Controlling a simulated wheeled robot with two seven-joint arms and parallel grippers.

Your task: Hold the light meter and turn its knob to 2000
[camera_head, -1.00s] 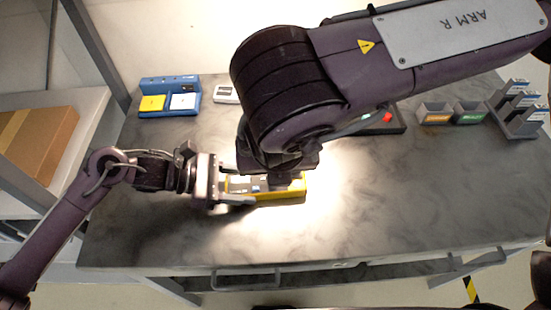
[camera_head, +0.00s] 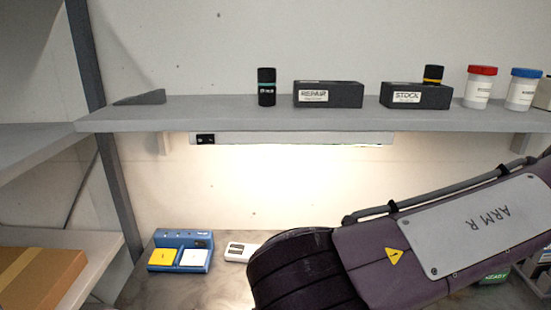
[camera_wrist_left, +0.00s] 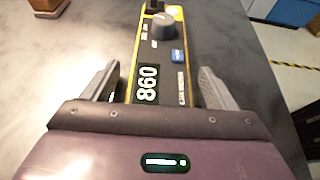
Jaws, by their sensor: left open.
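The light meter (camera_wrist_left: 172,72), a dark-faced body with yellow edges, lies in the left wrist view between the fingers of my left gripper (camera_wrist_left: 158,70). The gripper is open, with one finger on each side and visible gaps to the meter. Its grey round knob (camera_wrist_left: 162,28) is beyond the fingertips, and a dark part sits at the meter's top edge. The knob's pointer setting is too small to read. In the head view, the meter and both grippers are out of sight; only my right arm shows.
In the head view, a shelf (camera_head: 220,117) holds a black canister (camera_head: 266,87), REPAIR (camera_head: 328,94) and STOCK (camera_head: 415,96) bins and lidded jars (camera_head: 480,88). Below are a blue holder (camera_head: 181,239) with yellow and white blocks and a white device (camera_head: 240,252). Grey tabletop surrounds the meter.

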